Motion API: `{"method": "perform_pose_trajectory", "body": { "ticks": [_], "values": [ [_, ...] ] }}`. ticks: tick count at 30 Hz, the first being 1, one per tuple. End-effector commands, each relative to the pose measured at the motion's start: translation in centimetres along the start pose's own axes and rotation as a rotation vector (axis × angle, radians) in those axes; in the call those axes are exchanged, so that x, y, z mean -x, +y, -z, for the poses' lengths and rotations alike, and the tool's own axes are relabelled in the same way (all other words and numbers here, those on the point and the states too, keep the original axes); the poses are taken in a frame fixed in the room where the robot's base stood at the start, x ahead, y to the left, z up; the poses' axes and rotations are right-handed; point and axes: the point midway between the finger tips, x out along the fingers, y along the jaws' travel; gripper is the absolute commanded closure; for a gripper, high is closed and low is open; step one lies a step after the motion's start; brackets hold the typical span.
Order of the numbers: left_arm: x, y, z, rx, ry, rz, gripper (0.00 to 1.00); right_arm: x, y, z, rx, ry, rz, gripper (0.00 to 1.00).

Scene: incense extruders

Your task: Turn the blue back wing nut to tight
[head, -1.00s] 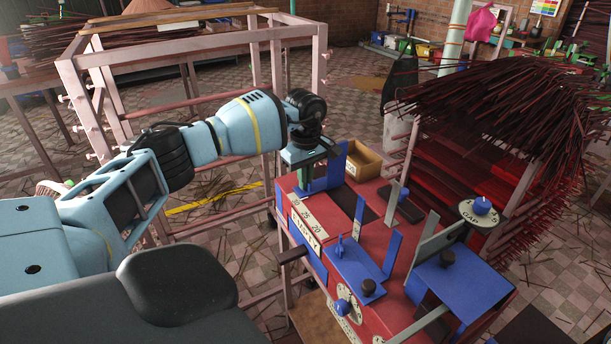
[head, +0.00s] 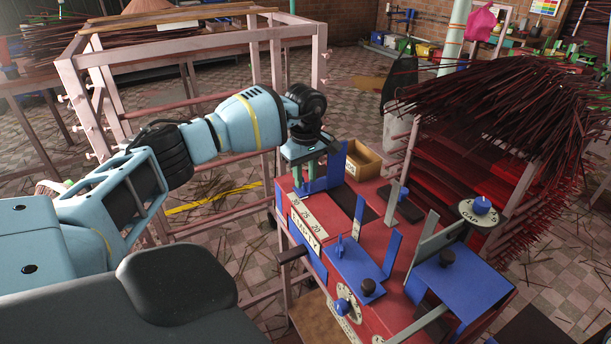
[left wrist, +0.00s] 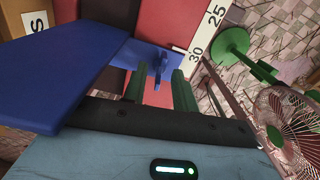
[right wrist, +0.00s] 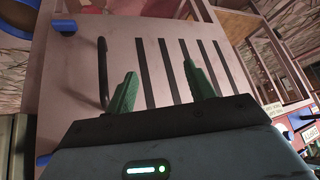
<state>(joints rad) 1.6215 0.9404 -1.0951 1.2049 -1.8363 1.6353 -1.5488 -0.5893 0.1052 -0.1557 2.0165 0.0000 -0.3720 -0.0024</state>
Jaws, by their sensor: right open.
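The blue back wing nut (left wrist: 159,78) stands on a blue plate (left wrist: 150,54) in the left wrist view. My left gripper (left wrist: 160,76) points at it, with one green finger on each side and visible gaps. In the head view my left gripper (head: 311,178) points down over the far left end of the red machine (head: 375,195), and the back wing nut cannot be made out there. A second blue wing nut (head: 340,246) stands on the nearer blue plate (head: 352,266). My right gripper (right wrist: 158,85) is open and empty, facing a pale panel with dark slots.
A blue upright plate (head: 338,166) stands close beside my left gripper. A cardboard box (head: 362,160) sits behind it. A rack piled with incense sticks (head: 505,105) is at the right. A dark handle (right wrist: 103,70) projects from the panel near my right gripper.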

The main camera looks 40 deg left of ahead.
Motion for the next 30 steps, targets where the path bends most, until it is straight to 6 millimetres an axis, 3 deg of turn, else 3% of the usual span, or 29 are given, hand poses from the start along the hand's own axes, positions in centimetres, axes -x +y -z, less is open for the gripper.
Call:
{"method": "perform_pose_trajectory", "body": {
  "ticks": [6, 12, 30],
  "values": [
    [3.7, 0.1, 0.0, 0.000, 0.001, -0.005, 0.72, 0.0, 0.0, 0.0, 0.000, 0.000, 0.000, 0.46],
    [6.1, 0.1, 0.0, 0.000, 0.000, -0.003, 0.72, 0.0, 0.0, 0.0, 0.000, 0.000, 0.000, 0.46],
    [6.8, 0.0, 0.0, -0.001, 0.000, -0.001, 0.72, 0.0, 0.0, 0.0, 0.000, -0.001, 0.000, 0.46]
  ]
}}
